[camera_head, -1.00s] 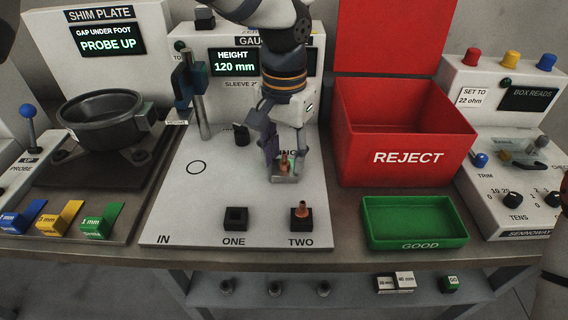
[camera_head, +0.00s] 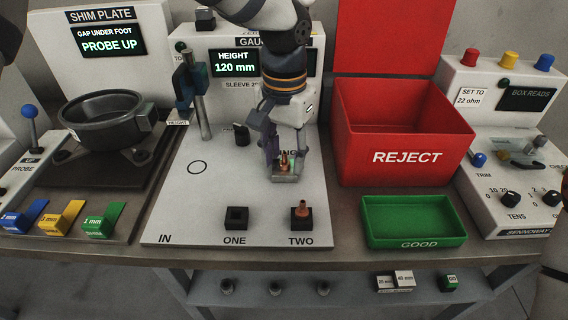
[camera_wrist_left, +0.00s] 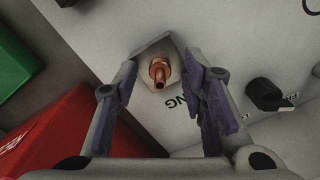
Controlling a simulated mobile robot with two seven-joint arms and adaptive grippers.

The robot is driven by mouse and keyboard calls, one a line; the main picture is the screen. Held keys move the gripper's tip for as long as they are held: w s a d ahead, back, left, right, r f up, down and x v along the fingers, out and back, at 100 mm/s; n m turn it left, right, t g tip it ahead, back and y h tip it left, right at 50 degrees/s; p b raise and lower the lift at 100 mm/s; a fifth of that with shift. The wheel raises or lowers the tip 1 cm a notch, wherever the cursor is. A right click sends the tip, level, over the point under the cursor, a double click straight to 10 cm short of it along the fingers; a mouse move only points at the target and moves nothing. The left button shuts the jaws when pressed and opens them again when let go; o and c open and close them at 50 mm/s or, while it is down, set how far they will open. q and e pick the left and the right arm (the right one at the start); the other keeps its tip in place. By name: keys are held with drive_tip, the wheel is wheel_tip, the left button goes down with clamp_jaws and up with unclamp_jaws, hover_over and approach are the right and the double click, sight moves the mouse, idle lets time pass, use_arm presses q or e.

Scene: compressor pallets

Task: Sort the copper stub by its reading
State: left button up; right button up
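A copper stub (camera_head: 284,162) stands upright on a small grey metal seat (camera_head: 286,179) on the gauge's white plate. In the left wrist view the stub (camera_wrist_left: 160,72) shows end-on between the fingertips, with a gap on each side. My left gripper (camera_head: 285,152) is over it, pointing down with its fingers apart. A second copper piece (camera_head: 302,208) stands in the black block marked TWO. The block marked ONE (camera_head: 236,218) looks empty. The gauge display (camera_head: 235,64) reads HEIGHT 120 mm. The red REJECT bin (camera_head: 405,130) and green GOOD tray (camera_head: 414,222) are to the right. My right gripper is out of view.
A grey post with a blue clamp (camera_head: 194,90) stands left of my arm. A black knob (camera_head: 241,135) is on the gauge. The shim plate station (camera_head: 105,118) is at left, a resistance box (camera_head: 515,170) at right. The plate's left part is clear.

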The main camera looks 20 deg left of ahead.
sight(284, 153)
use_arm(q)
clamp_jaws()
drive_tip(key=shift+r, duration=3.05)
